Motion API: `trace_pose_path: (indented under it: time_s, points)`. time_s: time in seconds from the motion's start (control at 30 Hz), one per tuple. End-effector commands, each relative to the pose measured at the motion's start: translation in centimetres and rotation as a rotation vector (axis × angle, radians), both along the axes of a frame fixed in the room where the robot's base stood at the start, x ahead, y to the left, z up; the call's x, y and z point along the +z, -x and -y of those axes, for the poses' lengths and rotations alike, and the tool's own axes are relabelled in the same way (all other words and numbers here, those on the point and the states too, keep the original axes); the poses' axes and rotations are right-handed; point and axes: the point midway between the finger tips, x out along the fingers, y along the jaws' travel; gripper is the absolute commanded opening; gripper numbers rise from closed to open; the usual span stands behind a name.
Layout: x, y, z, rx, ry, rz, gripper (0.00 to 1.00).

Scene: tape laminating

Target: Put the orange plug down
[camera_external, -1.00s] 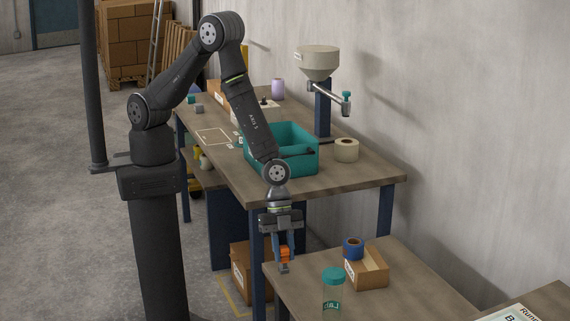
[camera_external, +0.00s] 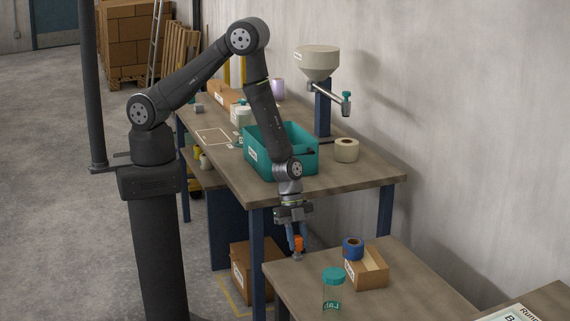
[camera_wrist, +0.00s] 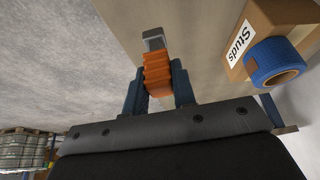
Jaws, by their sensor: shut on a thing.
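The orange plug (camera_external: 299,244) is held between the fingers of my gripper (camera_external: 298,250), near the far left corner of the lower front table (camera_external: 300,287). In the wrist view the plug (camera_wrist: 158,75) is ribbed and orange with a grey end piece pointing away from the gripper. The blue fingers of my gripper (camera_wrist: 159,88) press it from both sides. I cannot tell whether the plug's end touches the table top.
On the front table stand a clear jar with a teal lid (camera_external: 333,277) and a cardboard box (camera_external: 373,273) marked "Studs". A blue tape roll (camera_external: 353,248) is beside the box. A teal bin (camera_external: 262,158) is on the higher table behind.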

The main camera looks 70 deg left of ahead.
Motion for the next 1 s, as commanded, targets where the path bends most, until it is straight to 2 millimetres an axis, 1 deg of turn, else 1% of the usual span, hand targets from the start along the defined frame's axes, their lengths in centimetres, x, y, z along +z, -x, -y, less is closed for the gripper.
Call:
trace_pose_path:
  time_s: [0.03, 0.1, 0.2, 0.27, 0.43, 0.53, 0.63, 0.87, 1.0]
  points:
    - [-0.6, -0.9, -0.3, 0.003, 0.0, -0.001, 0.01]
    - [-1.1, -1.7, -0.4, 0.001, 0.0, -0.001, 0.01]
    - [-1.4, -2.2, -0.6, 0.0, 0.001, -0.001, 0.01]
    - [-1.8, -2.3, -0.6, 0.001, 0.0, -0.001, 0.01]
    - [-4.0, -2.2, -0.7, 0.0, -0.002, -0.003, 0.01]
    - [-5.1, -2.3, -0.6, -0.001, -0.001, -0.002, 0.01]
    - [-5.4, -2.3, -0.6, -0.001, 0.0, 0.0, 0.01]
    - [-5.4, -2.3, -0.6, -0.001, 0.0, 0.0, 0.01]
    - [-5.8, -2.3, -0.6, 0.0, 0.0, -0.001, 0.01]
